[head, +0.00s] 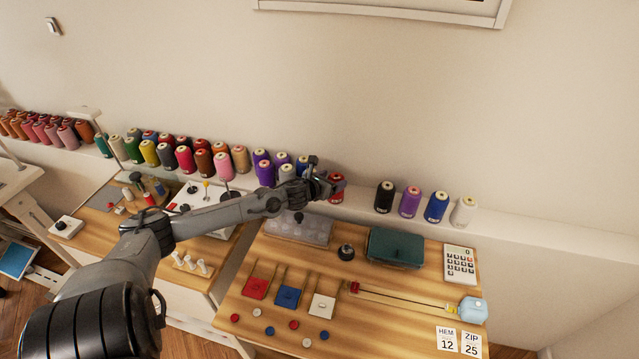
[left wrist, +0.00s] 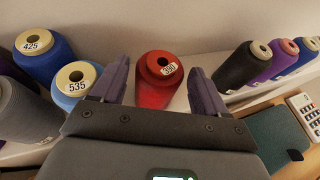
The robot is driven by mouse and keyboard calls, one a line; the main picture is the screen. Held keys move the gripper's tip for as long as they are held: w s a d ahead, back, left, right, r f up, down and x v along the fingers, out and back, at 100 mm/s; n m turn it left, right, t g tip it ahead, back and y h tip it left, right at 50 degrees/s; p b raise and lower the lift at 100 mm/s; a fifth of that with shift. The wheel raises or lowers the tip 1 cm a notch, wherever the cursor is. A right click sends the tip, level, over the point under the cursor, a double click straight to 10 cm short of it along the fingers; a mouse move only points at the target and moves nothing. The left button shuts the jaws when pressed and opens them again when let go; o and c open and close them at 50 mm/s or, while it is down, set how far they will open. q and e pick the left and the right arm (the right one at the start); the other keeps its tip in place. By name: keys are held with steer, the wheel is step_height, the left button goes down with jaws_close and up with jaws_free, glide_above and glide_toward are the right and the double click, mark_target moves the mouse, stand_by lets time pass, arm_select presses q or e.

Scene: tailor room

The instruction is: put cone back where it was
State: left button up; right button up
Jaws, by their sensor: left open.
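A red thread cone (left wrist: 158,82) labelled 390 stands upright on the white wall shelf. In the left wrist view it sits between the spread fingers of my left gripper (left wrist: 156,85), with a gap visible on each side. In the head view my left gripper (head: 325,184) is at the shelf, and the red cone (head: 337,188) shows just beyond it, partly covered by the fingers. My left gripper is open. My right gripper is not in view.
Blue cones (left wrist: 78,85) stand left of the gripper, and a black cone (head: 384,197) and several others stand to its right on the shelf (head: 550,220). Below are a wooden table (head: 400,320), a green box (head: 396,247) and a calculator (head: 460,263).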

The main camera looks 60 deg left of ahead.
arm_select(q)
steer(key=p+v, duration=0.2)
steer(key=v, duration=0.5)
steer(key=shift+d, duration=0.1)
steer(key=shift+s, duration=0.1)
stand_by(0.5)
